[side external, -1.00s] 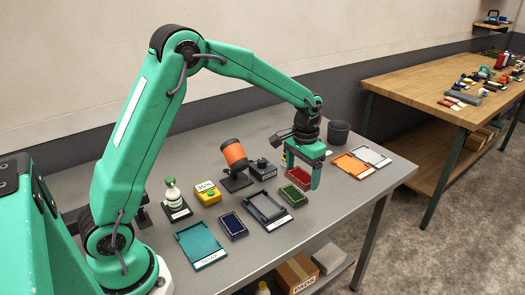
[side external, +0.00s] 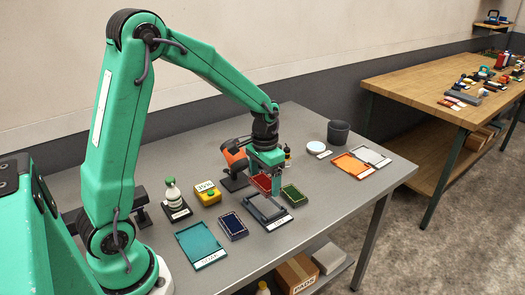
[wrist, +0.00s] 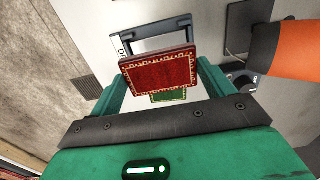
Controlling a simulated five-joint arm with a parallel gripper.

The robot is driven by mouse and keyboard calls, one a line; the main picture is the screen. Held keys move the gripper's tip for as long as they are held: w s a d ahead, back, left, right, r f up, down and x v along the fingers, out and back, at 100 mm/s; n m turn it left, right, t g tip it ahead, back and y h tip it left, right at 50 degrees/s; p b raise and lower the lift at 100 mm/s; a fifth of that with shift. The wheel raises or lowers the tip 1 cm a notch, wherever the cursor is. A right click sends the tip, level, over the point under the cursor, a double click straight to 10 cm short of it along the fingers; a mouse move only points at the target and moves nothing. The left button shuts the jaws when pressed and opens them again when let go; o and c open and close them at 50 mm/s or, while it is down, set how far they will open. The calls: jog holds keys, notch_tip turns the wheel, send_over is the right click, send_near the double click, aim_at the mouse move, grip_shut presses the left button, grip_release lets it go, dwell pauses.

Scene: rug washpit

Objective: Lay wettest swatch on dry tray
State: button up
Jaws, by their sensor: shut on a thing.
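My gripper (side external: 267,186) is shut on the red swatch (side external: 260,183), a dark red rectangle with a pale stitched border. In the wrist view the red swatch (wrist: 158,84) sits between the two fingers. It is held above the table, near a dark, raised-rim tray (side external: 284,222). The tray (wrist: 148,45) also shows partly behind the swatch, with a label starting with "D". A green swatch (side external: 294,195) lies to the right of this tray, and a blue swatch (side external: 232,226) to its left. The green swatch (wrist: 172,96) peeks out below the red one in the wrist view.
A teal tray (side external: 200,243) lies front left. An orange cylinder on a stand (side external: 236,160) is close left of my gripper. An orange tray (side external: 352,165) and dark cup (side external: 338,132) are right.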

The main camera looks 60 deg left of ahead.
aim_at(264, 205)
jog(key=shift+f, duration=0.15)
jog(key=shift+f, duration=2.7)
jog(key=shift+f, duration=0.45)
jog(key=o, duration=0.9)
jog(key=shift+r, duration=3.5)
